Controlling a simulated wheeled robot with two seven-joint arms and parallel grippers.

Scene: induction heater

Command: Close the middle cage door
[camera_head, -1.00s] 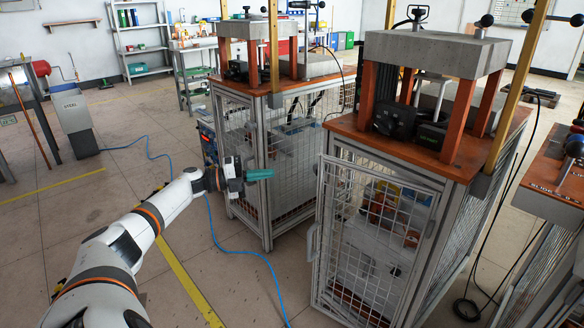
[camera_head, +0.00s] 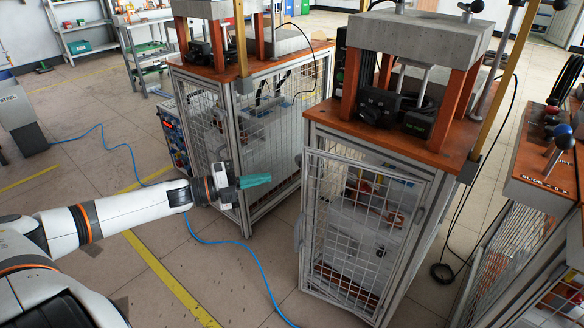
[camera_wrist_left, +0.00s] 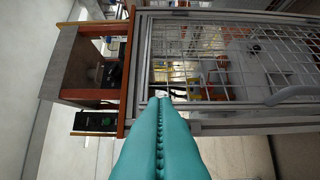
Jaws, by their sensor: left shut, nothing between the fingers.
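The middle cage (camera_head: 312,128) has a grey-framed wire mesh door (camera_head: 350,225) on its front. The door stands ajar, its top edge swung out from the frame. A handle (camera_head: 299,232) sits on the door's left edge. My left gripper (camera_head: 266,180) has teal fingers, shut and empty, pointing right toward the door, apart from it in the head view. In the left wrist view the teal fingers (camera_wrist_left: 160,105) reach toward the cage, whose mesh door (camera_wrist_left: 235,65) and curved handle (camera_wrist_left: 290,95) show sideways. My right gripper is not in view.
A third station (camera_head: 545,165) with ball-topped levers is at the right. A blue cable (camera_head: 230,243) and a yellow floor line (camera_head: 165,275) lie on the floor. Floor left of the middle cage is open.

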